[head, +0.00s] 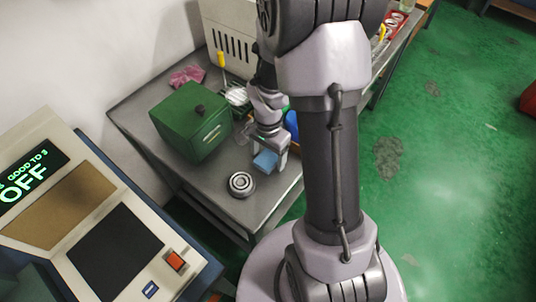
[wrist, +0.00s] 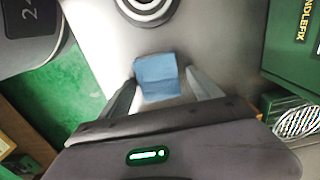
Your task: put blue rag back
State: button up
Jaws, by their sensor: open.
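The blue rag (head: 265,161) lies on the grey metal table (head: 222,186), near its front right part. In the wrist view the blue rag (wrist: 158,76) is a small folded square between the two fingers. My gripper (head: 268,155) is open, with one finger on each side of the rag; it also shows in the wrist view (wrist: 160,88). I cannot tell whether the fingers touch the rag or how high they are above the table.
A bearing ring (head: 241,184) lies just in front of the rag. A green box (head: 191,122) stands to the left, with a pink rag (head: 187,75) behind it. A blue object (head: 292,124) stands close by my gripper. A control panel (head: 95,215) is at the lower left.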

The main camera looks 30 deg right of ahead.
aim_at(268, 157)
jog(key=s+a+r+n+t+p, duration=0.1)
jog(key=a+r+n+p, duration=0.2)
jog(key=r, duration=0.9)
jog(key=s+a+r+n+t+p, duration=0.1)
jog(key=s+a+r+t+p, duration=0.2)
jog(key=r, duration=0.9)
jog(key=s+a+r+n+t+y, duration=0.1)
jog(key=s+a+r+n+y, duration=0.1)
jog(key=s+a+r+n, duration=0.3)
jog(key=s+a+r, duration=0.2)
jog(key=a, duration=0.2)
jog(key=shift+s+r+n+t, duration=0.2)
jog(key=shift+s+n+t, duration=0.1)
jog(key=shift+t, duration=0.1)
